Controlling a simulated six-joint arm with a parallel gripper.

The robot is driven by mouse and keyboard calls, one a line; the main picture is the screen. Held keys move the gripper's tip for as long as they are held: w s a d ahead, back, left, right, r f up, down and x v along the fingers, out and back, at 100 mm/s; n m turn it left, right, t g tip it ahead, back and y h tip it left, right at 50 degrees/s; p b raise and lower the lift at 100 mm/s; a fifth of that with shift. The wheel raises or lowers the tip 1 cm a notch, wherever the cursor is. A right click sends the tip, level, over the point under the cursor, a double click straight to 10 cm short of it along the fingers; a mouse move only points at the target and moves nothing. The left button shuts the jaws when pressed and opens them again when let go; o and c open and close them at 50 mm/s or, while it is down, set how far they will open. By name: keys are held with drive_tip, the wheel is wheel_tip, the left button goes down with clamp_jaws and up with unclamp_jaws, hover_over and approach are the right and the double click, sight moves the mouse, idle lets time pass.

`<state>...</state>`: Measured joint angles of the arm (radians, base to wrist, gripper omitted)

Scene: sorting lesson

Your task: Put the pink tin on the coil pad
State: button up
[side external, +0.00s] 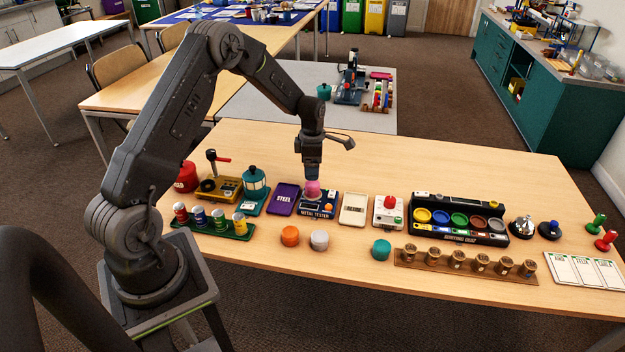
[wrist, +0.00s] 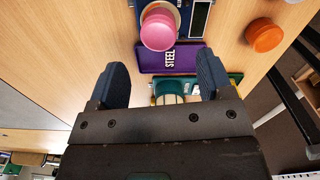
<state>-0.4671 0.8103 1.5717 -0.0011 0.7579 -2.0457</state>
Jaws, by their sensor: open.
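The pink tin (side external: 313,188) stands upright on the blue metal tester (side external: 318,208), at the spot where its coil pad appears to be. The tin hides most of that pad. In the wrist view the pink tin (wrist: 159,30) shows just beyond my fingertips, over one end of the tester (wrist: 200,18). My gripper (side external: 313,176) points down directly above the tin. Its fingers (wrist: 161,65) are spread wider than the tin, with nothing between them. A small gap or light contact above the tin cannot be told in the side view.
A purple steel tray (side external: 284,199) lies left of the tester and a cream tray (side external: 353,209) right of it. Orange (side external: 290,236), grey (side external: 319,240) and teal (side external: 381,249) tins stand in front. A rack of small cans (side external: 216,222) is at left.

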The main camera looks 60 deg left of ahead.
sight(313, 184)
drive_tip(key=s+d+r+m+t, duration=0.1)
drive_tip(key=s+d+r+m, duration=0.4)
drive_tip(key=r, duration=0.6)
drive_tip(key=s+d+r+m+t, duration=0.2)
drive_tip(key=s+d+r+m, duration=0.1)
drive_tip(key=d+r+m, duration=0.6)
drive_tip(key=s+d+r+m+t, duration=0.1)
drive_tip(key=s+d+r+m, duration=0.1)
drive_tip(key=s+d+m, duration=0.2)
drive_tip(key=s+d+r+m+t, duration=0.1)
drive_tip(key=s+d+r+m, duration=0.2)
drive_tip(key=s+m, duration=0.7)
drive_tip(key=s+d, duration=0.1)
drive_tip(key=s, duration=0.3)
drive_tip(key=shift+d+r+m+t, duration=0.3)
drive_tip(key=shift+d+m, duration=0.05)
drive_tip(key=shift+m, duration=0.05)
drive_tip(key=shift+c, duration=0.4)
